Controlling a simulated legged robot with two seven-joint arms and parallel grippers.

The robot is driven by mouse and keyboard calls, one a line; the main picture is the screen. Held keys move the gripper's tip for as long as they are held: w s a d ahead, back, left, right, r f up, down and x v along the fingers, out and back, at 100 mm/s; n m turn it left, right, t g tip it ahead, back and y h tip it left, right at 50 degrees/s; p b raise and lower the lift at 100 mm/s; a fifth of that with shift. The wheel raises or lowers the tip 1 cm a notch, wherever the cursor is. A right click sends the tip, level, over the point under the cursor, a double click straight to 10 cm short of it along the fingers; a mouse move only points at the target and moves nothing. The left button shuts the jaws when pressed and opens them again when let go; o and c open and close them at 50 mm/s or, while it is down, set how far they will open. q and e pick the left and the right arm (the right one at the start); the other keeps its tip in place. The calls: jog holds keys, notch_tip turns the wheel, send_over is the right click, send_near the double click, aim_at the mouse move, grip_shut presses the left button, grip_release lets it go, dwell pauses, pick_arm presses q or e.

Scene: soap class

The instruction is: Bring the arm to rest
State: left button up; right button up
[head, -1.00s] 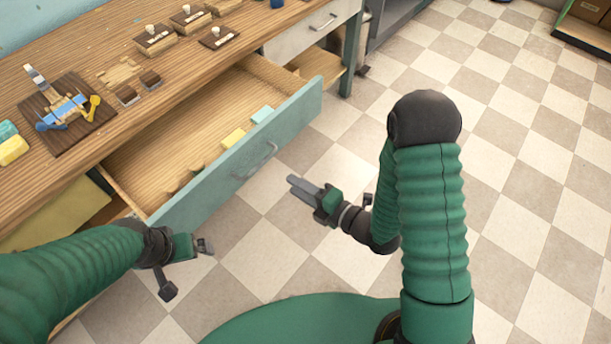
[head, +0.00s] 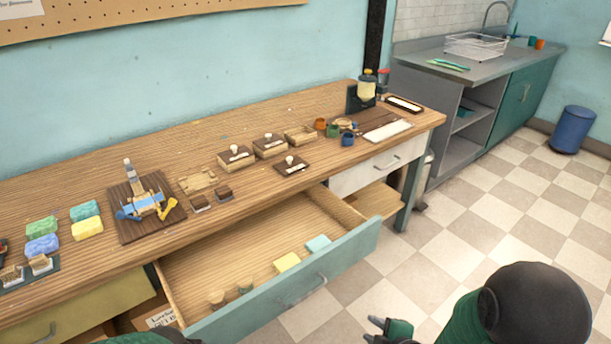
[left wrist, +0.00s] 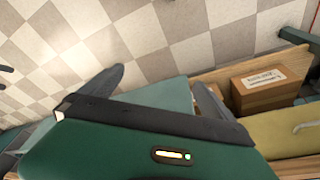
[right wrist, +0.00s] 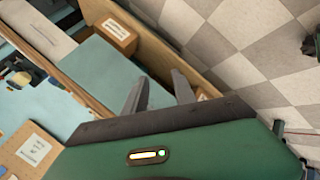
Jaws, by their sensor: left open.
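My right gripper (head: 374,330) shows at the bottom edge of the head view, right of the open drawer's front. In the right wrist view its two fingers (right wrist: 160,78) stand apart with nothing between them. My left gripper is mostly cut off at the bottom left of the head view. In the left wrist view its fingers (left wrist: 158,78) are wide apart and empty. The open drawer (head: 330,267) holds a yellow soap bar (head: 287,262), a pale teal bar (head: 318,243) and small round items (head: 217,298) near its front.
The wooden bench (head: 105,262) carries a dark board with a cutting device (head: 145,203), several soap bars (head: 42,244), stamps, small cups and a dispenser (head: 366,88). A sink counter (head: 465,62) and blue bin (head: 572,130) stand farther right. The checkered floor (head: 440,225) right of the drawer is clear.

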jog(key=s+d+r+m+g+h, duration=0.3)
jog(key=s+r+m+g, duration=0.25)
jog(key=s+m, duration=0.7)
notch_tip(320, 180, up, 16)
jog(key=m+g+p, duration=0.1)
jog(key=m+p, duration=0.2)
jog(key=p, duration=1.3)
jog(key=shift+w+a+r+m, duration=0.2)
jog(key=shift+w+a+m, duration=0.15)
jog(key=shift+a, duration=0.1)
